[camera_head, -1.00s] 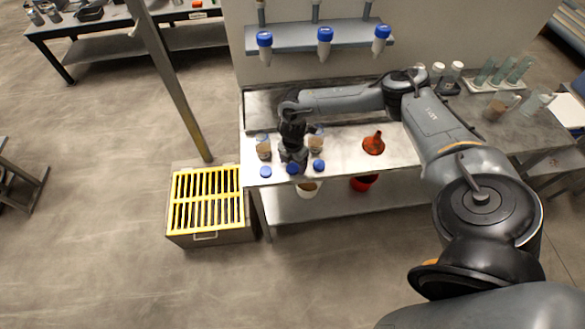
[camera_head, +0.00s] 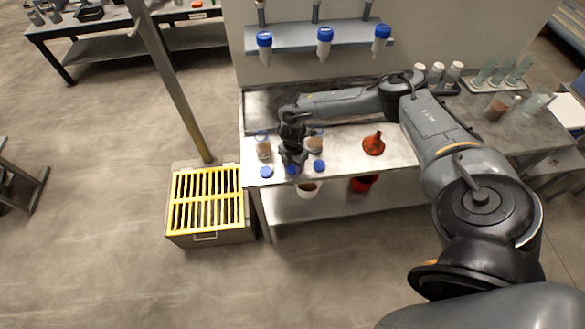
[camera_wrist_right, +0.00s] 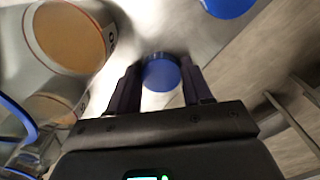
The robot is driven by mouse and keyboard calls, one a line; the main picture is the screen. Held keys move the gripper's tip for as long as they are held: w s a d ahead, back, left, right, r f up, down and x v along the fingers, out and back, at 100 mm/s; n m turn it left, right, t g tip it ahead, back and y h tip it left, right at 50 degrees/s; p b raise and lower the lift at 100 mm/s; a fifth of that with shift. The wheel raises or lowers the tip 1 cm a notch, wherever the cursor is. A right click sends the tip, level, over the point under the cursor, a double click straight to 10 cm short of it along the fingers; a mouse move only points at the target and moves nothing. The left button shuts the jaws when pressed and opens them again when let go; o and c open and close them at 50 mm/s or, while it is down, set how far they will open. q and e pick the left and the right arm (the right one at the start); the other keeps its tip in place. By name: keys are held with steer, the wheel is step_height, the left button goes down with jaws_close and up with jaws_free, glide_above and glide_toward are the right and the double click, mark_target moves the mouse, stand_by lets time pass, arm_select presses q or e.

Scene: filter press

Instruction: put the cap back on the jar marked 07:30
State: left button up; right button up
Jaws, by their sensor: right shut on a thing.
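My right gripper (camera_head: 292,163) is shut on a blue cap (camera_wrist_right: 161,72), low over the front of the steel bench. The cap shows between both fingers in the right wrist view; whether it touches the bench I cannot tell. Two more blue caps lie on the bench, one to the left (camera_head: 266,172) and one to the right (camera_head: 319,165). Jars with brown contents stand behind them, one at the left (camera_head: 263,148) and one at the right (camera_head: 315,144). The nearest jar in the wrist view (camera_wrist_right: 65,35) has a label, mostly cut off; no 07:30 is legible.
An orange-red funnel (camera_head: 373,144) stands on the bench (camera_head: 345,165) right of the jars. Blue-capped tubes (camera_head: 325,42) hang from a shelf above. A yellow-grated bin (camera_head: 207,200) stands at the bench's left end. The bench is clear between the right cap and funnel.

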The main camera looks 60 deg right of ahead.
mark_target(294, 167)
steer(key=shift+r, duration=0.1)
steer(key=shift+r, duration=0.4)
step_height(294, 167, up, 4)
steer(key=shift+s+f, duration=0.15)
steer(key=shift+f, duration=0.1)
steer(key=s+d+r, duration=0.3)
steer(key=s+r, duration=0.3)
steer(key=s, duration=0.5)
steer(key=shift+r, duration=0.25)
steer(key=shift+d, duration=0.1)
